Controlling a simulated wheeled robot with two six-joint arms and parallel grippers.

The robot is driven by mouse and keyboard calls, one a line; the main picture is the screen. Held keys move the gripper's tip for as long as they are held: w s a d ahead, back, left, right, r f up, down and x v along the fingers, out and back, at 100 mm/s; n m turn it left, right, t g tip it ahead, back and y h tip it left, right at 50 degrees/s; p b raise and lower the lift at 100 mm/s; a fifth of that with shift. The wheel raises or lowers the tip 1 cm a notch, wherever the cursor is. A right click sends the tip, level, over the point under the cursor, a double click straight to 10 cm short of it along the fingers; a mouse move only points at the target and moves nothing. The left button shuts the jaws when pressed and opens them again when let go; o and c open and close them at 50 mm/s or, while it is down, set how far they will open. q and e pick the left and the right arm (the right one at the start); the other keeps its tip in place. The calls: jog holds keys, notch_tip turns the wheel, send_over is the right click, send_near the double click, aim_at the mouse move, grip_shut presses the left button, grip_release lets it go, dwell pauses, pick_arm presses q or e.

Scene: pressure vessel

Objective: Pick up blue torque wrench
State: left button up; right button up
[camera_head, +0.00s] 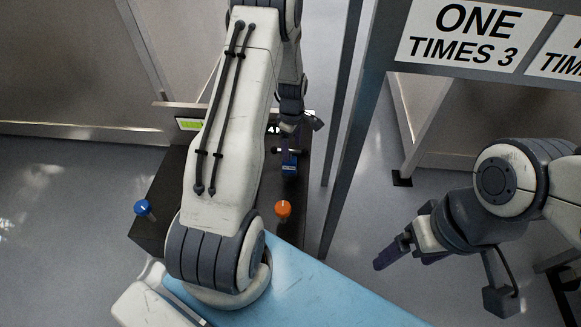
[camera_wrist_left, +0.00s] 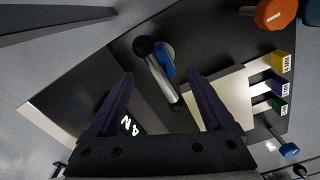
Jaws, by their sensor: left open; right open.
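The blue torque wrench (camera_wrist_left: 167,66) shows in the left wrist view as a silver shaft with a blue part and a black ball end. It lies on the dark surface between my left fingers as seen from the wrist, with a visible gap on each side. A blue piece that looks like the wrench (camera_head: 289,165) shows in the head view just below my left gripper (camera_head: 289,130). My left gripper, also seen in the wrist view (camera_wrist_left: 161,78), is open and empty. I cannot tell its height above the wrench. My right gripper (camera_head: 400,256) is open and empty, far to the right.
An orange knob (camera_head: 283,208) and a blue knob (camera_head: 143,207) stand on the dark table (camera_head: 150,232). Grey frame posts (camera_head: 350,140) and hanging signs (camera_head: 473,35) stand to the right.

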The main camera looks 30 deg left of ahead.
aim_at(290, 159)
pick_arm(q)
notch_tip(290, 159, down, 2)
jog(key=shift+f+b, duration=0.1)
jog(key=shift+b, duration=0.2)
jog(key=f+b, duration=0.2)
jog(key=f, duration=0.1)
jog(key=f+b, duration=0.1)
jog(key=f, duration=0.1)
jog(key=shift+s+a+b, duration=0.1)
jog(key=shift+a+b, duration=0.15)
jog(key=shift+b, duration=0.1)
jog(key=shift+r, duration=0.1)
grip_shut()
dwell(0.7)
